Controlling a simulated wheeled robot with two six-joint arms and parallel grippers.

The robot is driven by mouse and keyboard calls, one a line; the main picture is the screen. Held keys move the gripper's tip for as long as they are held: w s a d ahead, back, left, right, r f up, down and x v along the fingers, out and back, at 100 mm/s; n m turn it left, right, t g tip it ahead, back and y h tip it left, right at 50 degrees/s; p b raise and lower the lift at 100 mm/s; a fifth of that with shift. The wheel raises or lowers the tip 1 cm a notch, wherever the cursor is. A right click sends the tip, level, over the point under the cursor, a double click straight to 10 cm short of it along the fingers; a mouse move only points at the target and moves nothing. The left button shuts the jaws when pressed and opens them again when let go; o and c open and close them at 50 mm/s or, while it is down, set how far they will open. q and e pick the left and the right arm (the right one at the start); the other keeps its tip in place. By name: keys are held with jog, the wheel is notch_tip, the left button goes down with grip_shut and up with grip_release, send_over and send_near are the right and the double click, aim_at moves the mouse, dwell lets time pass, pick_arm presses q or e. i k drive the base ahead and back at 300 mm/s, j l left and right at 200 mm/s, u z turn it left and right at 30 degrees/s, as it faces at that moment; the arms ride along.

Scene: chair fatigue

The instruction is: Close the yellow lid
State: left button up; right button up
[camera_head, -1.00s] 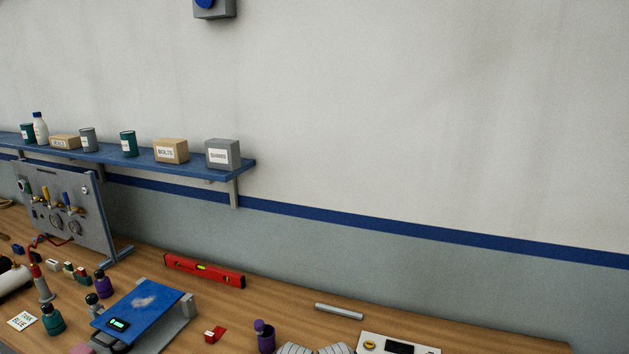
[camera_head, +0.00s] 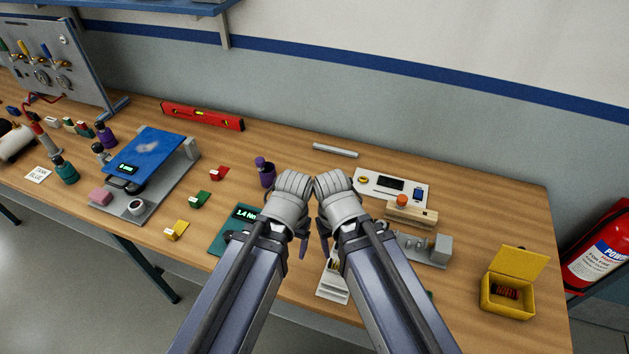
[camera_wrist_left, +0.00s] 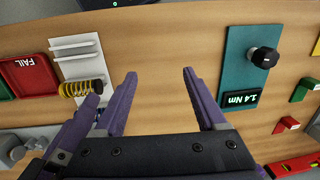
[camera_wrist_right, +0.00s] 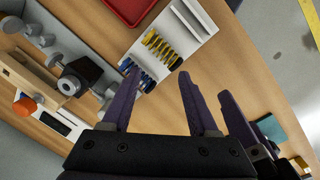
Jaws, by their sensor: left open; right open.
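The yellow lid (camera_head: 518,262) stands open, tilted up at the back of a small yellow box (camera_head: 507,305) near the right end of the bench. Dark and reddish coils show inside the box. The lid is in neither wrist view. My left gripper (camera_wrist_left: 160,72) is open and empty above the bench, between a white spring rack and a teal torque plate. My right gripper (camera_wrist_right: 157,72) is open, over the white rack side. In the head view both hands are side by side at the middle, well left of the lid, their fingers partly hidden by my arms.
A grey fixture (camera_head: 430,248) and a wooden block with an orange knob (camera_head: 402,201) lie between my arms and the yellow box. The white spring rack (camera_wrist_right: 195,20) is below. A red extinguisher (camera_head: 600,250) stands past the bench's right end. Bare wood surrounds the box.

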aim_at(518, 262)
jog(key=l+z, duration=0.15)
jog(key=z, duration=0.25)
jog(key=l+z, duration=0.15)
jog(key=z, duration=0.3)
jog(key=i+l+z, duration=0.1)
jog(key=z, duration=0.3)
jog(key=l+z, duration=0.1)
jog(key=z, duration=0.3)
jog(key=i+j, duration=0.05)
